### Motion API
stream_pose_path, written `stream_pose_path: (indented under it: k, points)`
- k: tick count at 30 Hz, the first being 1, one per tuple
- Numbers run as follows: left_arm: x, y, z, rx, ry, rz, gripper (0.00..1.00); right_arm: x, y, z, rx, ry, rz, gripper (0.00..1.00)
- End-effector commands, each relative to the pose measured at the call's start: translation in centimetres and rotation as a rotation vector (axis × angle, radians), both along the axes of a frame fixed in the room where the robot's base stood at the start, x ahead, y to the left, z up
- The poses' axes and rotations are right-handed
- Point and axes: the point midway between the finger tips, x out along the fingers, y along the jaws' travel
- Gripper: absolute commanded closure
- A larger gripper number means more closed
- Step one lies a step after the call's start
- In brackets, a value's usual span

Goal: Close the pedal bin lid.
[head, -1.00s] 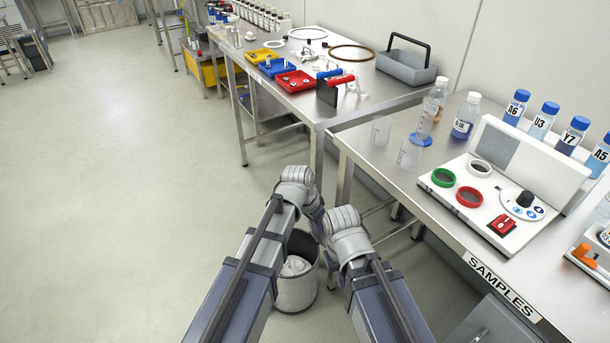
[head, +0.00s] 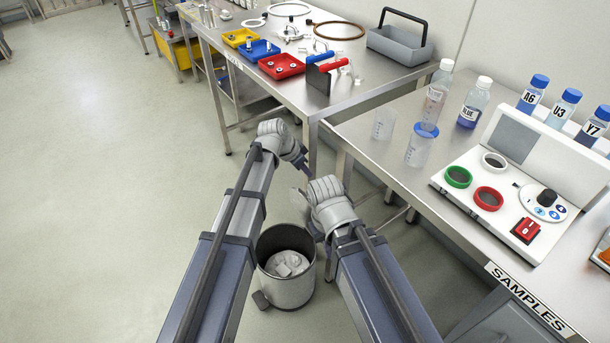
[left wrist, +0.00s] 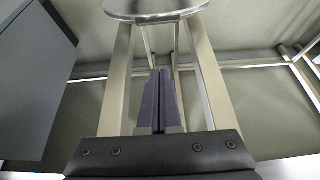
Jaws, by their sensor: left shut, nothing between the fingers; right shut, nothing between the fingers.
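The pedal bin (head: 287,290) is a grey metal cylinder on the floor between my forearms. Its mouth is open and pale crumpled waste shows inside. A dark pedal (head: 261,300) sticks out at its front left. A thin grey edge (head: 300,204) behind the rim looks like the raised lid, mostly hidden by my right arm. My left gripper (head: 303,166) is shut and empty, beyond the bin and above it. Its fingers show in the left wrist view (left wrist: 160,103), below a rounded metal piece I cannot identify surely. My right gripper (head: 317,232) is shut, close to the bin's right rim, partly hidden.
A steel table (head: 345,104) with trays stands behind the bin. The samples bench (head: 440,217) with bottles and an instrument is at the right. Their legs stand close beyond my grippers. The floor (head: 90,190) at the left is clear.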

Motion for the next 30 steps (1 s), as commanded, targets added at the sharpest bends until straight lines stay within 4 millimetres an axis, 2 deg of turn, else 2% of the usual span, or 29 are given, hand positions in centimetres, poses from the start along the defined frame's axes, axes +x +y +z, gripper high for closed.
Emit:
stream_pose_path:
  k: [1, 19, 21, 24, 30]
  points:
    - [0.2, -0.2, -0.9, 0.0, 0.0, -0.001, 1.0, 0.0, 0.0, -0.9, 0.0, 0.0, 0.0, 1.0]
    - [2.6, -3.5, -9.0, 0.0, 0.001, 0.0, 1.0, 0.0, 0.0, -9.0, 0.0, 0.0, 0.0, 1.0]
    - [1.3, -2.0, -8.4, 0.001, 0.001, 0.003, 1.0, 0.0, 0.0, -8.4, 0.0, 0.0, 0.0, 1.0]
    - [0.4, -0.9, -8.5, 0.001, 0.001, 0.003, 1.0, 0.0, 0.0, -8.5, 0.0, 0.0, 0.0, 1.0]
    - [0.0, -0.1, -8.6, 0.0, 0.0, 0.001, 1.0, 0.0, 0.0, -8.6, -0.001, 0.0, 0.0, 1.0]
